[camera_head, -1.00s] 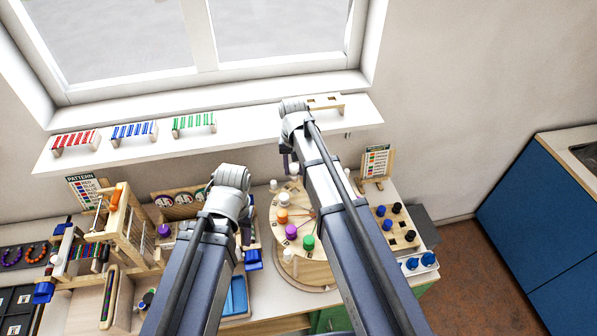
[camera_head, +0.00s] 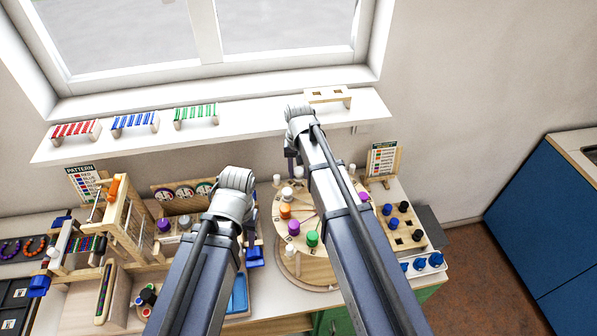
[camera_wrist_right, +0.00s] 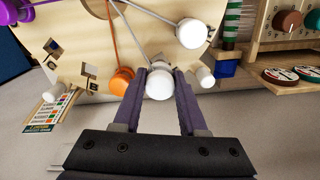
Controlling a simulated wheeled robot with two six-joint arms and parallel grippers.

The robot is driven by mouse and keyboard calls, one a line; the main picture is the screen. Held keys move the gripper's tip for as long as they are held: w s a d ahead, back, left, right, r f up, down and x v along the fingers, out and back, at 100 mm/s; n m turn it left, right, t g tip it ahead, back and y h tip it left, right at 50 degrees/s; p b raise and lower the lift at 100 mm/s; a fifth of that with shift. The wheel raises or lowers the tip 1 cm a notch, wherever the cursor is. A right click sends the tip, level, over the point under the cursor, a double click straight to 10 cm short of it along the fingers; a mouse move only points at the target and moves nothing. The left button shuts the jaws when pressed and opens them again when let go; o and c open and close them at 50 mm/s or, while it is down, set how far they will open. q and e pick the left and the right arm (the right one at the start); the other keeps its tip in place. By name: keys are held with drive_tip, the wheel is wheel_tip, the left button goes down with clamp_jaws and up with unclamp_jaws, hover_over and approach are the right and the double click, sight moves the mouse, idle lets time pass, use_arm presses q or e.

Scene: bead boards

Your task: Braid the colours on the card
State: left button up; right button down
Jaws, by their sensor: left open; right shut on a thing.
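A round wooden braiding disc (camera_head: 318,268) stands on the table with coloured bobbins round its rim. White, orange (camera_head: 285,211), purple (camera_head: 293,228) and green (camera_head: 312,238) bobbins show on it. My right gripper (camera_wrist_right: 160,72) is shut on a white bobbin (camera_wrist_right: 159,86) at the disc's edge; a strand runs up from it. An orange bobbin (camera_wrist_right: 121,82) is just left of it in the right wrist view. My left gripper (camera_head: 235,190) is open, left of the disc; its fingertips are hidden. Two cards with coloured lines stand left (camera_head: 84,182) and right (camera_head: 382,160); I cannot tell which is meant.
A peg block (camera_head: 415,225) with dark and blue bobbins stands right of the disc. A wooden loom frame (camera_head: 128,225) is at the left. The sill (camera_head: 245,118) carries red, blue and green striped racks and an empty wooden rack (camera_head: 328,95).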

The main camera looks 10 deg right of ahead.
sight(299, 179)
drive_tip(key=shift+f+b, duration=0.3)
drive_tip(key=shift+f, duration=0.05)
idle(0.7)
drive_tip(key=shift+f+b, duration=0.45)
drive_tip(key=shift+b, duration=0.05)
drive_tip(key=shift+f, duration=0.1)
drive_tip(key=shift+f+b, duration=0.85)
drive_tip(key=shift+b, duration=0.1)
drive_tip(key=shift+c, duration=1.9)
unclamp_jaws()
